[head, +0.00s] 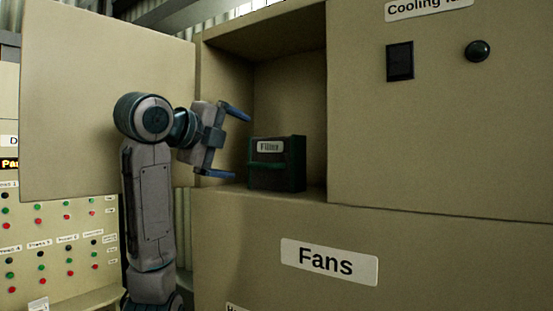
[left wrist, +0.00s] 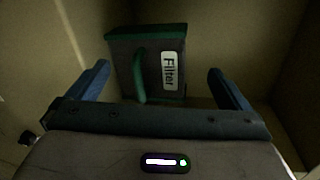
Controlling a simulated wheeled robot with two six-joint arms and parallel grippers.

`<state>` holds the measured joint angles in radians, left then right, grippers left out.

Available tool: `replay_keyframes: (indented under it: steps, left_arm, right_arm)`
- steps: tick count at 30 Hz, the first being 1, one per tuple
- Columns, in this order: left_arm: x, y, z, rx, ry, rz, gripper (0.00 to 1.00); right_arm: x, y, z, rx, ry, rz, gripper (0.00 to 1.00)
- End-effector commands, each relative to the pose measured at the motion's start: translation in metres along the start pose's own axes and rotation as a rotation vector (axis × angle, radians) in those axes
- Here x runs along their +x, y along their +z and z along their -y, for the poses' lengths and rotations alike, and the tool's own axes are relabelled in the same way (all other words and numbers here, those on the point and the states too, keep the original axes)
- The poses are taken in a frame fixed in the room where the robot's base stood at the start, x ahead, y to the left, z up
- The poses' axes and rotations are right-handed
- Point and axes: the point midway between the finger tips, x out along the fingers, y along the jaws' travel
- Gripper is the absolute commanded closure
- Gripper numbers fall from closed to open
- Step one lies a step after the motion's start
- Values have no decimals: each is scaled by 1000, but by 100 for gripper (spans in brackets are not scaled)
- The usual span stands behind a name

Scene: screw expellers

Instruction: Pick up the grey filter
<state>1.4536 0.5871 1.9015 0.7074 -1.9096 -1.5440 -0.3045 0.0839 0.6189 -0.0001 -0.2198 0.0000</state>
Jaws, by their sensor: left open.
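The filter (head: 277,172) is a dark grey box with green edges, a green handle and a white "Filter" label. It stands in an open compartment of the beige cabinet. My left gripper (head: 236,144) is open and empty at the compartment's mouth, to the left of the filter and apart from it. In the left wrist view the filter (left wrist: 150,65) is ahead, between the two blue fingers of my left gripper (left wrist: 160,85), with its handle on the left of the label. My right gripper is in neither view.
An open beige door (head: 75,100) is to the left, behind my left arm. The compartment floor (head: 313,194) and its walls surround the filter. A "Fans" panel (head: 240,245) lies below, and a panel with a black switch (head: 400,61) is at right. A button panel (head: 60,235) is at lower left.

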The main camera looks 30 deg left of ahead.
Motion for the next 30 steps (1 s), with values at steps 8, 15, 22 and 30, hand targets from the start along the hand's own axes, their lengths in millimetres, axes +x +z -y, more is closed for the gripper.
replay_keyframes:
  steps: [8,15,22,30]
  left_arm:
    - [22,-3,3,-1,3,-1,0]
    - [53,-7,2,-2,3,-2,0]
    - [61,-7,-1,-1,0,1,0]
    - [61,-7,-1,-1,0,1,31]
  right_arm:
    - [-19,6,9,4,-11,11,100]
    - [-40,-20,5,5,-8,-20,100]
    - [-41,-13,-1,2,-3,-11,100]
    - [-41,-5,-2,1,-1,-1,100]
